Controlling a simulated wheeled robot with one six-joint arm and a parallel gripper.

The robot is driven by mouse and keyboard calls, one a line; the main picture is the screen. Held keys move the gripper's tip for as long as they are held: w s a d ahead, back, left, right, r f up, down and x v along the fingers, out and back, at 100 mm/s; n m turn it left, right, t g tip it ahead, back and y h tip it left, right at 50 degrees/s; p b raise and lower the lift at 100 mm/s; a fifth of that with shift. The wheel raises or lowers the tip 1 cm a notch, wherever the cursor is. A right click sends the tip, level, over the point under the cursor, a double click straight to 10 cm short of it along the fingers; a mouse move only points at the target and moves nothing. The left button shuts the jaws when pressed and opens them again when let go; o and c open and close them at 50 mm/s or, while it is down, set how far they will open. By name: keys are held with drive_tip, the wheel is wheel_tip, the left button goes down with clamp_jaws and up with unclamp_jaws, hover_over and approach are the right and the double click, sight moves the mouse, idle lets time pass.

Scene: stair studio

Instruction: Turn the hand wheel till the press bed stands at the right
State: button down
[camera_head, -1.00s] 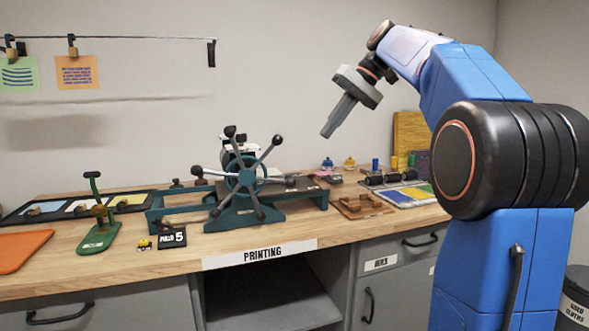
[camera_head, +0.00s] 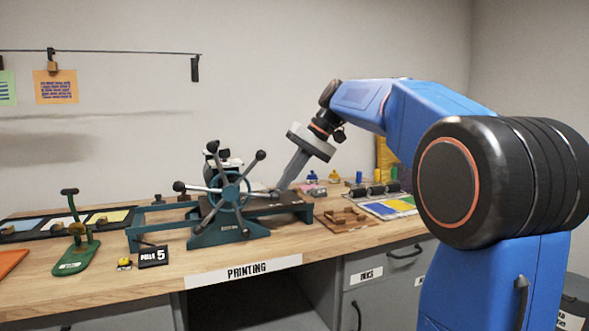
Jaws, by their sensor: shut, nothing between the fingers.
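The teal hand wheel (camera_head: 230,191) stands at the front of the press, with several metal spokes ending in black knobs. The press frame (camera_head: 160,216) has teal rails running left and right of it on the bench. A dark flat piece (camera_head: 293,199), which looks like the press bed, shows on the right-hand rails, partly behind the wheel. My gripper (camera_head: 280,188) is shut and empty, pointing down and left just right of the wheel, close to its right-hand spoke. I cannot tell whether it touches the spoke or the bed.
A green tool (camera_head: 76,250) and a "PULLS 5" sign (camera_head: 153,256) stand at front left. A wooden frame (camera_head: 347,219), a color-patch sheet (camera_head: 392,207) and dark rollers (camera_head: 375,189) lie to the right. The wall above the press is clear.

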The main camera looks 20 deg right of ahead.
drive_tip(key=shift+w+a+f, duration=0.1)
drive_tip(key=shift+a+f, duration=0.15)
drive_tip(key=shift+f, duration=0.2)
drive_tip(key=shift+f, duration=0.1)
drive_tip(key=f+y, duration=0.2)
drive_tip(key=f, duration=0.1)
drive_tip(key=a+f+y, duration=0.1)
drive_tip(key=f+y, duration=0.3)
drive_tip(key=f, duration=0.1)
drive_tip(key=shift+a+f+m+y, duration=0.3)
drive_tip(key=shift+a+m+y, duration=0.1)
drive_tip(key=shift+a+f, duration=1)
drive_tip(key=shift+f, duration=0.25)
drive_tip(key=shift+f, duration=0.1)
